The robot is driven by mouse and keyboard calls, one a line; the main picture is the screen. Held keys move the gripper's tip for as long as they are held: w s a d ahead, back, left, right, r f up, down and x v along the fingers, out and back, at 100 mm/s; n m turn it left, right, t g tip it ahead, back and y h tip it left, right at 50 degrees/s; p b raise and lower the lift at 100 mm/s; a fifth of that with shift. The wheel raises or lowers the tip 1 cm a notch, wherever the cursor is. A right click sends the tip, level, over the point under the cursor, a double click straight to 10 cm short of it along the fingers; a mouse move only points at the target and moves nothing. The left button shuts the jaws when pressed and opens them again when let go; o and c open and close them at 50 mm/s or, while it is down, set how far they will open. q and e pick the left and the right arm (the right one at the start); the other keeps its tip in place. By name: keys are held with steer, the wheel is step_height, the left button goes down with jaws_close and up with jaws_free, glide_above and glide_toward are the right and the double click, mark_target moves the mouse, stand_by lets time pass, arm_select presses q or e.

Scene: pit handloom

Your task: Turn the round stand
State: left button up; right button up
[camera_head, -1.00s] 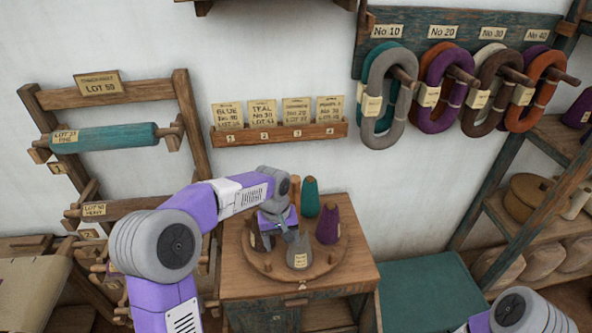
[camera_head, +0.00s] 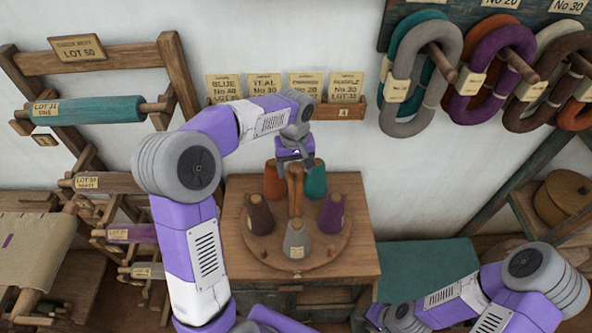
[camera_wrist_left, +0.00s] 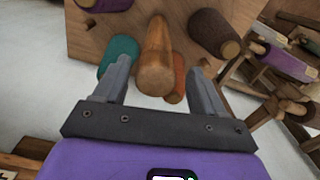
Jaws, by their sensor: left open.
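The round stand (camera_head: 296,262) is a flat wooden disc on a small cabinet. A wooden post (camera_head: 295,190) rises from its middle. Around it stand a brown cone (camera_head: 259,214), an orange cone (camera_head: 273,180), a teal cone (camera_head: 315,179), a purple cone (camera_head: 331,214) and a labelled grey cone (camera_head: 296,240). My left gripper (camera_head: 293,158) is open at the post's top. In the left wrist view its fingers (camera_wrist_left: 160,67) lie either side of the post (camera_wrist_left: 156,62), with gaps visible. My right arm shows at lower right; its gripper is out of frame.
The cabinet (camera_head: 235,240) carries the stand. A card rack (camera_head: 330,111) is on the wall behind my left wrist. Yarn hanks (camera_head: 424,80) hang at upper right. A roller rack (camera_head: 90,112) stands at left. A green surface (camera_head: 435,262) lies right of the cabinet.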

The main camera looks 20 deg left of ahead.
arm_select(q)
steer(key=f, duration=0.3)
steer(key=shift+w+f, duration=0.15)
steer(key=shift+w, duration=0.25)
steer(key=shift+s, duration=0.2)
steer(key=shift+w, duration=0.15)
steer(key=c, duration=0.6)
jaws_close()
